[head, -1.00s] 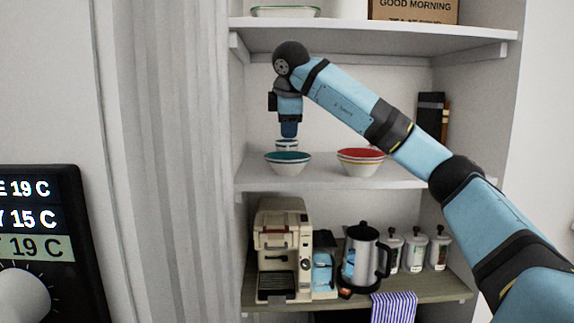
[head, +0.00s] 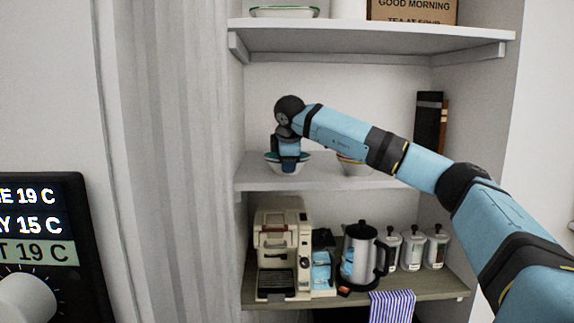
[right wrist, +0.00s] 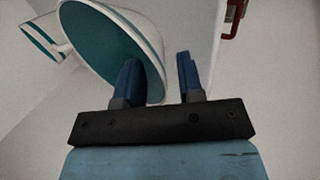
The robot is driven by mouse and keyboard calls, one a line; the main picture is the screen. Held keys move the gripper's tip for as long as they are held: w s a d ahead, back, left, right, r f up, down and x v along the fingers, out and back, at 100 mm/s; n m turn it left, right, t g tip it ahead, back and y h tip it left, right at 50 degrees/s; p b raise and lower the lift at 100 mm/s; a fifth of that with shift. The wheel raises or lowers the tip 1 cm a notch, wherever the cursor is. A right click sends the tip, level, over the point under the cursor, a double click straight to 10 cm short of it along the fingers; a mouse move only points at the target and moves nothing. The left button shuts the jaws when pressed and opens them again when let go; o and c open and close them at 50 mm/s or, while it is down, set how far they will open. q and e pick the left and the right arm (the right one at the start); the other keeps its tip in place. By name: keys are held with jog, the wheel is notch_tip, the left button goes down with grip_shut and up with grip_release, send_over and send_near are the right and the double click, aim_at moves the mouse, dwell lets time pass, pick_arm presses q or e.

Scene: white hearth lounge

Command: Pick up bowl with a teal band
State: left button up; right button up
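A white bowl with a teal inside and a teal band (head: 304,163) stands on the middle shelf (head: 325,184), partly hidden behind my right gripper (head: 289,168). In the right wrist view the bowl (right wrist: 90,45) is large and close. My right gripper (right wrist: 158,75) is open there, with one finger over the bowl's teal inside and the other outside its rim, so the wall is between them. Contact cannot be told. My left gripper is not in view.
A second white bowl with a teal stripe (right wrist: 42,38) is near the first. Another bowl (head: 353,168) stands to the right, partly behind my forearm. Below are a coffee maker (head: 282,248), a kettle (head: 360,255) and several canisters (head: 437,248). The upper shelf (head: 370,37) is above.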

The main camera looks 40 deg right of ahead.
jog(key=shift+w+d+f, duration=0.1)
jog(key=shift+w+f, duration=0.05)
jog(key=shift+f, duration=0.15)
grip_shut()
jog(key=shift+r, duration=0.1)
